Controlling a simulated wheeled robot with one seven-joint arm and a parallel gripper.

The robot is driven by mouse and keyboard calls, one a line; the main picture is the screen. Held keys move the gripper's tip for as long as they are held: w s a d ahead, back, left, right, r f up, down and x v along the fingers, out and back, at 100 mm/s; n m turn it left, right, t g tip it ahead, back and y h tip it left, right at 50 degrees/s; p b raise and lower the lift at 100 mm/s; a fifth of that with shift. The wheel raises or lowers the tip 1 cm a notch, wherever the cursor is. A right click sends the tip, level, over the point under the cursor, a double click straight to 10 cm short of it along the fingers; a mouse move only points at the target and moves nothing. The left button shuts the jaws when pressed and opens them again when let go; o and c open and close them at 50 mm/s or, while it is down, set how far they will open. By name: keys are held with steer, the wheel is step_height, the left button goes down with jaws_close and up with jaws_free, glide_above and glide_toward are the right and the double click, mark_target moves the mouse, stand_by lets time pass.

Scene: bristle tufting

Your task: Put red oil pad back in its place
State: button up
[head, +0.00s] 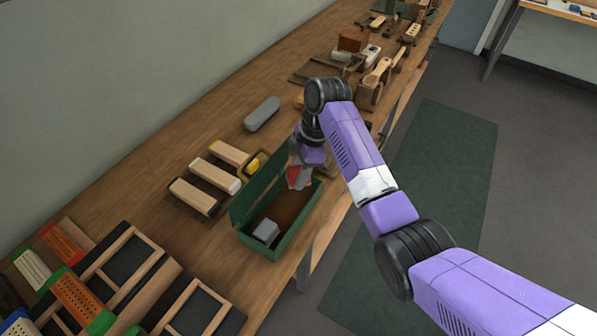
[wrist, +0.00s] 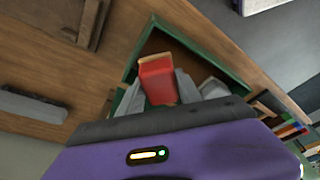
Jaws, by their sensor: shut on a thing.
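The red oil pad (wrist: 157,80) is a small red block with a paler tan end. My gripper (wrist: 162,88) is shut on it, with a grey finger on each side. In the head view the red pad (head: 293,177) shows just below my gripper (head: 299,172), at the far end of the open green box (head: 262,245). In the wrist view the pad is over the opening of the green box (wrist: 222,58). I cannot tell how far down into the box it reaches. A grey block (head: 265,231) lies in the near end of the box.
Several wood-topped blocks (head: 193,196) and a yellow item (head: 253,165) lie left of the box. A grey rounded bar (head: 262,113) lies behind them. Brushes and wooden frames (head: 130,255) fill the near left. Wooden tools (head: 378,75) crowd the far bench.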

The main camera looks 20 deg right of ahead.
steer(key=shift+f, duration=0.6)
steer(key=o, duration=1.3)
steer(key=p+v, duration=0.3)
steer(key=v, duration=1)
steer(key=shift+a+r, duration=0.1)
steer(key=shift+r, duration=0.05)
